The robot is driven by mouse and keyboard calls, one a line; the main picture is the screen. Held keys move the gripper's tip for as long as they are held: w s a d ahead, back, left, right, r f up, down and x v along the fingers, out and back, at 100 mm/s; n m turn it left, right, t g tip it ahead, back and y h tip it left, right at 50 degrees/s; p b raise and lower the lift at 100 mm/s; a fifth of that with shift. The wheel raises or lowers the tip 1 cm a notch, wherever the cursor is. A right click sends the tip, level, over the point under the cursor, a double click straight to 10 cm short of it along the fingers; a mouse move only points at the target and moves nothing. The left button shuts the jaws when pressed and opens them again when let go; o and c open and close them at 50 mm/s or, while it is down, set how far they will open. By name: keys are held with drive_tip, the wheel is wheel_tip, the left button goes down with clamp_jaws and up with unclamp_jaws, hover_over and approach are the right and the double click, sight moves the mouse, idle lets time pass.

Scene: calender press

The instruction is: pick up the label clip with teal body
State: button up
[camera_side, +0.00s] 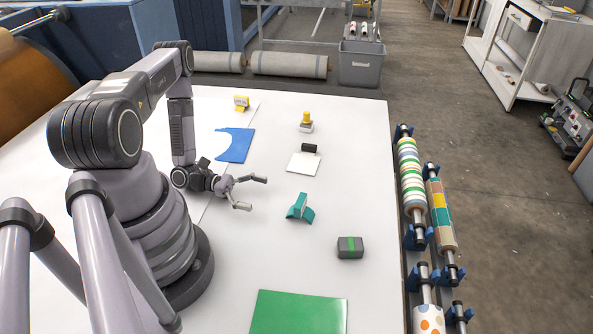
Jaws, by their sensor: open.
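The label clip with teal body (300,209) stands on the white table, right of the middle of the side view. My gripper (254,193) is to the left of the clip and a little farther back. Its two fingers are spread and point right, with nothing between them. There is a gap between the fingertips and the clip. The height of my gripper above the table is hard to tell from this view.
A grey box with a green stripe (350,247) and a green sheet (298,314) lie nearer the front. A white pad (303,164) with a black roll, a yellow-topped stamp (306,121), a blue sheet (236,145) and a yellow item (241,103) lie behind. Patterned rollers (411,175) line the right edge.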

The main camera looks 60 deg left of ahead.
sight(297, 202)
drive_tip(key=x, duration=1.1)
drive_tip(key=shift+w+d+r, duration=0.1)
drive_tip(key=shift+w+d, duration=0.05)
drive_tip(key=c, duration=1.1)
